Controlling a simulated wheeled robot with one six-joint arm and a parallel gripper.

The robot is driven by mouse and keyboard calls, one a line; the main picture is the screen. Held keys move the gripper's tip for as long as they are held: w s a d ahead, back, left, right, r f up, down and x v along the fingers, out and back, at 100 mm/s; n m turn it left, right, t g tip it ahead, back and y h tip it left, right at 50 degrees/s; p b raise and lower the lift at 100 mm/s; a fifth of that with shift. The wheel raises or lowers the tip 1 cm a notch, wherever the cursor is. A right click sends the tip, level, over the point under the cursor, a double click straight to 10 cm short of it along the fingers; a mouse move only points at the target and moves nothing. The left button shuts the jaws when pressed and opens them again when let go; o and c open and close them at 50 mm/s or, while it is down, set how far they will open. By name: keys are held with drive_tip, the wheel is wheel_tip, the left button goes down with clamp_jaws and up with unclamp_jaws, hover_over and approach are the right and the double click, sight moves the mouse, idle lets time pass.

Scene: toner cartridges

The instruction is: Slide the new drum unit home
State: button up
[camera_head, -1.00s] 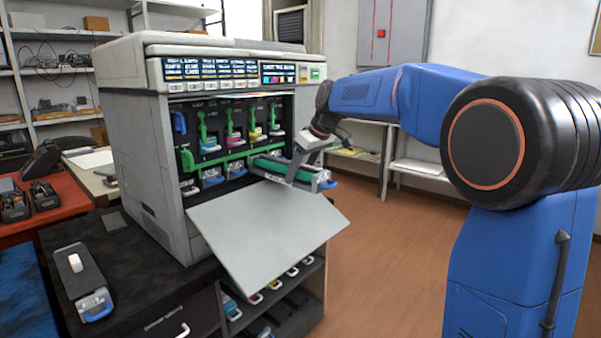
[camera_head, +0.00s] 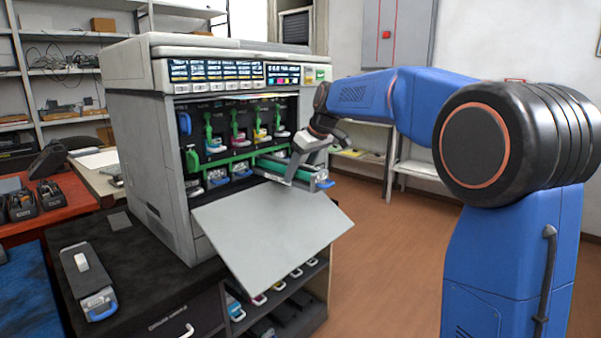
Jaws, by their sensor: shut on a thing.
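The new drum unit (camera_head: 272,165) is a long dark unit with a green strip and a blue handle (camera_head: 324,184) at its outer end. It lies partly inside the right end of the printer's lower row, with its outer end sticking out over the lowered front door. My gripper (camera_head: 298,165) is shut on the drum unit from above, near its outer part. The fingertips are small and partly hidden. The printer (camera_head: 146,150) stands open, with several toner cartridges and green levers in its bay. Its inner slot end is hidden.
The grey front door (camera_head: 270,222) hangs open and slopes down below the drum unit. Another drum-like unit (camera_head: 88,278) with a blue handle lies on the dark cabinet top at left. Spare cartridges fill the shelf (camera_head: 275,298) below. Floor at right is free.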

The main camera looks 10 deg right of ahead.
drive_tip(key=shift+w+a, duration=0.1)
drive_tip(key=shift+w, duration=0.05)
idle(0.3)
drive_tip(key=shift+w+a, duration=0.5)
drive_tip(key=shift+w, duration=0.2)
drive_tip(key=shift+w+a, duration=0.45)
drive_tip(key=shift+w, duration=0.2)
idle(0.4)
drive_tip(key=o, duration=1.8)
drive_tip(key=shift+f, duration=0.1)
drive_tip(key=shift+s, duration=0.1)
drive_tip(key=shift+s+d, duration=0.6)
drive_tip(key=shift+s, duration=0.2)
drive_tip(key=shift+s+d, duration=0.55)
drive_tip(key=shift+s, duration=0.2)
